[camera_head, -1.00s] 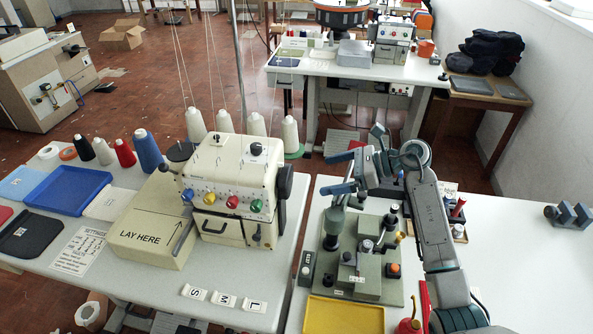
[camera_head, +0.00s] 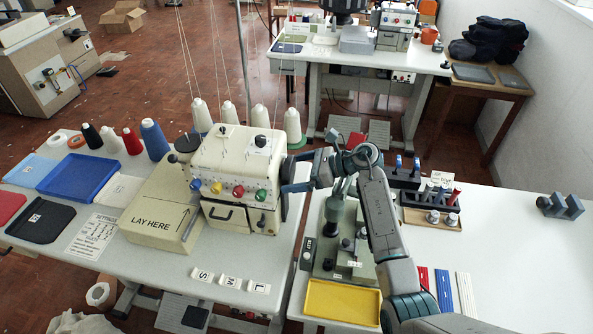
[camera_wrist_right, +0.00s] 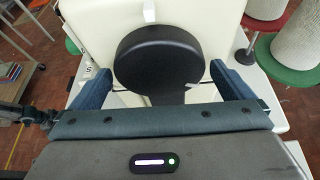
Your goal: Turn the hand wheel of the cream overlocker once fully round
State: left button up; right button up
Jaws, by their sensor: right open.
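The cream overlocker (camera_head: 235,160) stands on the left table, with its black hand wheel (camera_head: 287,172) on its right side. My right gripper (camera_head: 297,172) is at that wheel, coming in from the right. In the right wrist view the round black wheel (camera_wrist_right: 158,58) faces me between the two blue fingers of my open right gripper (camera_wrist_right: 160,72). One finger is on each side of it, with gaps visible, so the gripper is not closed on it. Part of the wheel is hidden by the gripper in the head view. My left gripper is not in view.
Thread cones (camera_head: 292,122) stand behind the overlocker. The cream "LAY HERE" box (camera_head: 150,225) is at its left. The right table holds a green machine (camera_head: 350,255), a yellow tray (camera_head: 343,301) and coloured strips (camera_head: 444,290). The right table's far right is mostly clear.

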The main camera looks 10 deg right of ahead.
jog(key=c, duration=0.9)
jog(key=m+g+b, duration=0.1)
jog(key=m+b, duration=0.1)
jog(key=b, duration=0.1)
jog(key=shift+f+m+y, duration=0.1)
jog(key=shift+m+y, duration=0.2)
jog(key=shift+y, duration=0.1)
jog(key=shift+w+m+g+y+b, duration=0.1)
jog(key=shift+m+g+y+b, duration=0.4)
jog(key=shift+m+g+b, duration=0.5)
jog(key=shift+r, duration=0.2)
jog(key=o, duration=0.9)
jog(key=shift+d+f, duration=0.1)
